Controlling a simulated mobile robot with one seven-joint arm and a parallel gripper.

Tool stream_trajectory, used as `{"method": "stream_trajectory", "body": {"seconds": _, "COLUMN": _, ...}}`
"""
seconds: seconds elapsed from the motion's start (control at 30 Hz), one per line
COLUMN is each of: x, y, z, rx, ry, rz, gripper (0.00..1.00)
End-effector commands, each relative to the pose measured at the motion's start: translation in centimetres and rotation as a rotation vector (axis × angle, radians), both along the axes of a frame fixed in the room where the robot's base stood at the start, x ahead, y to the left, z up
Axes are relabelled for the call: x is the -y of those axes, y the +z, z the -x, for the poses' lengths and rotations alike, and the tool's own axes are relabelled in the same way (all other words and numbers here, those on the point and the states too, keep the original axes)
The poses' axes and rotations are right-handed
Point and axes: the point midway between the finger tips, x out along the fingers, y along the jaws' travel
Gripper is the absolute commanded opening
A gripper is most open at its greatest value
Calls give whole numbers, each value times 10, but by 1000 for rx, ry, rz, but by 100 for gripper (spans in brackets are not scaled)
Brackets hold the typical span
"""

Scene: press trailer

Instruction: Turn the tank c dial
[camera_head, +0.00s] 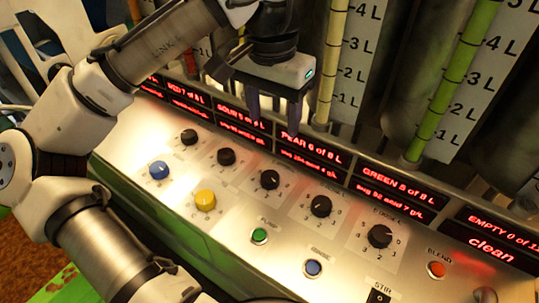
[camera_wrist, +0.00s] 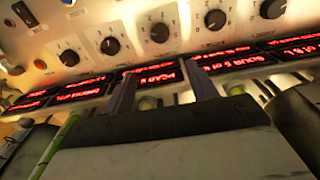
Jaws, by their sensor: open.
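A row of black dials runs along the sloping metal panel (camera_head: 290,240). They are a far-left dial (camera_head: 189,136), a second (camera_head: 226,156), a middle dial (camera_head: 270,180), a fourth (camera_head: 321,206) and a right dial (camera_head: 380,236). Their small labels are too blurred to tell which is tank c. The row also shows in the wrist view, where one dial (camera_wrist: 160,32) is ahead of my fingers. My gripper (camera_head: 275,116) is open and empty, pointing down above the red displays, behind the dials. In the wrist view its fingers (camera_wrist: 162,80) are apart, touching no dial.
Lit displays (camera_head: 310,152) line the panel's back, with PEAR and GREEN readable. Tall tanks with level tubes (camera_head: 455,82) stand behind. In front are a blue knob (camera_head: 159,170), a yellow knob (camera_head: 205,200), a green button (camera_head: 260,236), a blue button (camera_head: 313,268) and a red button (camera_head: 436,269).

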Motion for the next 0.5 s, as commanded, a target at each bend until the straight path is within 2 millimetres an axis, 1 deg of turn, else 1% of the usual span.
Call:
{"method": "stream_trajectory", "body": {"seconds": 0.03, "x": -4, "y": -2, "z": 3, "rx": -25, "ry": 6, "rz": -22, "gripper": 58}}
{"method": "stream_trajectory", "body": {"seconds": 0.13, "x": -6, "y": -9, "z": 5, "rx": -44, "ry": 9, "rz": -37, "gripper": 58}}
{"method": "stream_trajectory", "body": {"seconds": 0.23, "x": -6, "y": -21, "z": 5, "rx": -44, "ry": 8, "rz": -34, "gripper": 58}}
{"method": "stream_trajectory", "body": {"seconds": 0.37, "x": -5, "y": -48, "z": 5, "rx": -44, "ry": 6, "rz": -31, "gripper": 58}}
{"method": "stream_trajectory", "body": {"seconds": 0.5, "x": -5, "y": -78, "z": 5, "rx": -43, "ry": 6, "rz": -30, "gripper": 58}}
